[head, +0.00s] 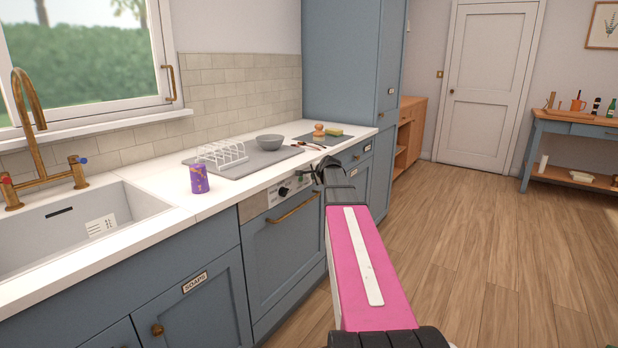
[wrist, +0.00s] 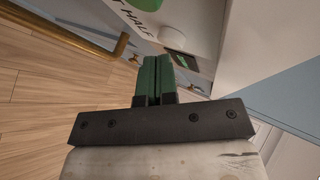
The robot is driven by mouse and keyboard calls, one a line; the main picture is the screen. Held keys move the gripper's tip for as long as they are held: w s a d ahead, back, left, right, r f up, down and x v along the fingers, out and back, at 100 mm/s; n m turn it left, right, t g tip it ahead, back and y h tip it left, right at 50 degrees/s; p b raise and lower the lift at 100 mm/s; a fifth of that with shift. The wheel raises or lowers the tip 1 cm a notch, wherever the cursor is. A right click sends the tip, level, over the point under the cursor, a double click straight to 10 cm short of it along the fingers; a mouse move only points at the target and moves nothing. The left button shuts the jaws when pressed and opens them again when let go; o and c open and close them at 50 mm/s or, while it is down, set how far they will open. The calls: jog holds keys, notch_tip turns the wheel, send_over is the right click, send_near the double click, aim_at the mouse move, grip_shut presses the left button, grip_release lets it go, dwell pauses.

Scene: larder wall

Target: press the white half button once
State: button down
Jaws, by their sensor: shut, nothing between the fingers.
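The dishwasher's pale control panel (head: 272,197) is below the worktop in the head view, with a dark knob (head: 284,190) on it. My gripper (head: 317,172) is at the panel's right end and hides part of it. In the wrist view my gripper (wrist: 157,58) is shut and empty, its green fingers together and pointing at the panel (wrist: 205,18). A label ending in "HALF" is printed there. A small white button (wrist: 172,37) lies beside the label, just beyond the fingertips. I cannot tell whether the fingers touch the panel.
A brass handle (head: 294,208) runs below the panel. The white worktop (head: 225,196) overhangs it and carries a purple cup (head: 199,179), a white rack (head: 222,153) and a grey bowl (head: 270,142). The wooden floor (head: 480,250) at right is clear.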

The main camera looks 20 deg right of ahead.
jog(key=shift+s+d, duration=0.25)
jog(key=shift+s, duration=0.15)
jog(key=shift+d, duration=0.1)
jog(key=s+d, duration=0.1)
jog(key=s, duration=0.1)
jog(key=s+d, duration=0.2)
dwell(0.5)
dwell(0.5)
jog(key=s+a+f+n+g+y, duration=0.1)
jog(key=s+a+f+n+g, duration=0.35)
jog(key=s+a+f, duration=0.5)
jog(key=s+a+f+n+g+h, duration=0.1)
jog(key=s+a+f+n+g, duration=0.2)
jog(key=s, duration=0.8)
jog(key=s+a+f+n+g, duration=0.4)
jog(key=s+a+f+n, duration=0.4)
jog(key=s+a+f, duration=0.3)
notch_tip(320, 180, down, 2)
jog(key=shift+s+a+f+h, duration=0.15)
jog(key=shift+s+a+h, duration=0.25)
jog(key=shift+a, duration=0.4)
